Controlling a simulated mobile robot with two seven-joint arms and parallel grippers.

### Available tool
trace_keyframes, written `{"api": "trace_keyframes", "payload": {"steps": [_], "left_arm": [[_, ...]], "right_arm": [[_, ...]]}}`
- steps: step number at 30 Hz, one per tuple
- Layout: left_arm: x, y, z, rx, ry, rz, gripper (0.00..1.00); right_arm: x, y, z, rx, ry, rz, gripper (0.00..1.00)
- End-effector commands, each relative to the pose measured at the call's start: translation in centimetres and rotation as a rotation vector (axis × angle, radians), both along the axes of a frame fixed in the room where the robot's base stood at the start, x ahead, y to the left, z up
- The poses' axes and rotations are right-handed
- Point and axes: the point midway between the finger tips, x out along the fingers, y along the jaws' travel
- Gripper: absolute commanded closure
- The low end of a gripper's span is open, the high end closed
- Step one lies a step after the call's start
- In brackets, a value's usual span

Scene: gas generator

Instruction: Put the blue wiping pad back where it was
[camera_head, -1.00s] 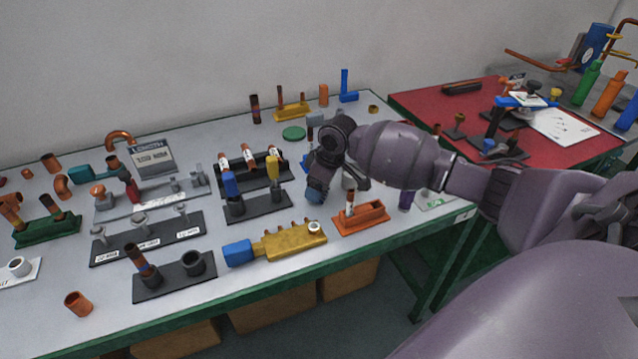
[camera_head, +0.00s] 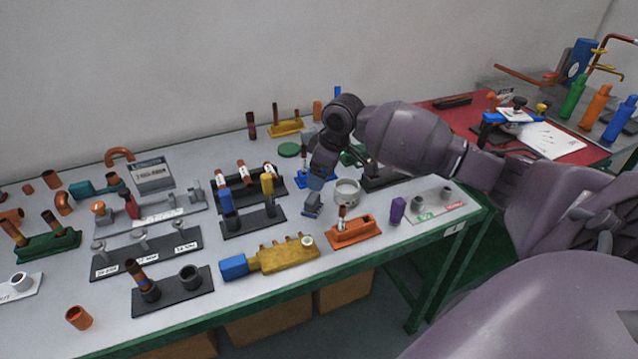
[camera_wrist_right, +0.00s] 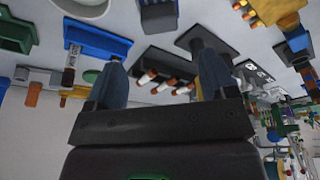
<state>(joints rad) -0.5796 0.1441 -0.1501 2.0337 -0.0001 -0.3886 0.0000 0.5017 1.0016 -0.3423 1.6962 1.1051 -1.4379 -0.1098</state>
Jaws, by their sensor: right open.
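A small blue-grey block, which looks like the blue wiping pad (camera_head: 312,205), stands on the grey table in front of my right gripper. Its dark side also shows at the top of the right wrist view (camera_wrist_right: 158,16). My right gripper (camera_head: 321,180) is above the table, behind the pad and apart from it. In the right wrist view its two blue-grey fingers (camera_wrist_right: 162,82) are wide apart with nothing held between them. My left gripper is not in view.
A white cup (camera_head: 346,194) stands right of the pad, and an orange holder (camera_head: 352,233) is in front. Black stands (camera_head: 254,222) with coloured tools are to the left. A purple block (camera_head: 397,210) is near the table's right end. A red table (camera_head: 440,118) lies beyond.

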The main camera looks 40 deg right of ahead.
Motion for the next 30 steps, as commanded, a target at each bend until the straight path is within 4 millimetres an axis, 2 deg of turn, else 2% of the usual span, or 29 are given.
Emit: {"api": "trace_keyframes", "payload": {"steps": [1, 7, 30], "left_arm": [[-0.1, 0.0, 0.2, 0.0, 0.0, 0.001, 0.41], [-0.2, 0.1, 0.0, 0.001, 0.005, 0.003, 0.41], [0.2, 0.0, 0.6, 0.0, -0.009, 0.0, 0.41]], "right_arm": [[-0.2, -0.1, 0.8, 0.0, -0.001, 0.0, 0.22], [-0.5, -0.3, 1.9, 0.0, 0.001, 0.0, 0.22], [-0.5, -0.3, 2.0, 0.0, 0.002, -0.001, 0.22]]}}
